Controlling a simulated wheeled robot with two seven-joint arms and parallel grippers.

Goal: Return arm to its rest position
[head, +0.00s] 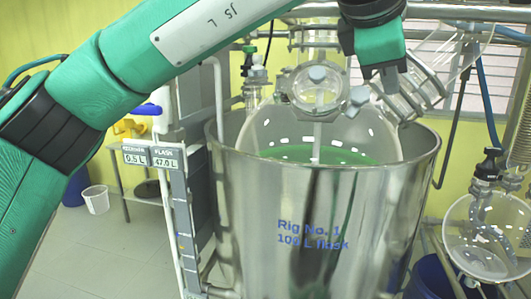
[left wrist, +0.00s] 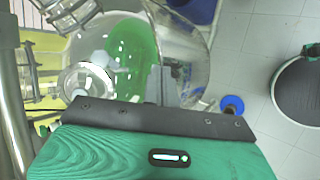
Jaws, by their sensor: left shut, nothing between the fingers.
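My left arm (head: 120,75) crosses the upper left of the head view and leaves the frame at the top. My left gripper (head: 393,82) hangs down from the top, in front of the upper right of the glass flask (head: 262,125). It is shut with nothing between the fingers. Whether it touches the glass necks beside it, I cannot tell. In the left wrist view its green and black body (left wrist: 150,140) fills the bottom, and the flask with green liquid (left wrist: 130,55) lies beyond it. My right gripper is in neither view.
A steel vessel (head: 320,225) marked Rig No. 1 surrounds the flask. A post with 0.5 L and 47.0 L displays (head: 150,157) stands at its left. Metal pipes (head: 450,12) run behind, and a round glass vessel (head: 488,240) hangs at right. A white bucket (head: 96,199) stands on open floor.

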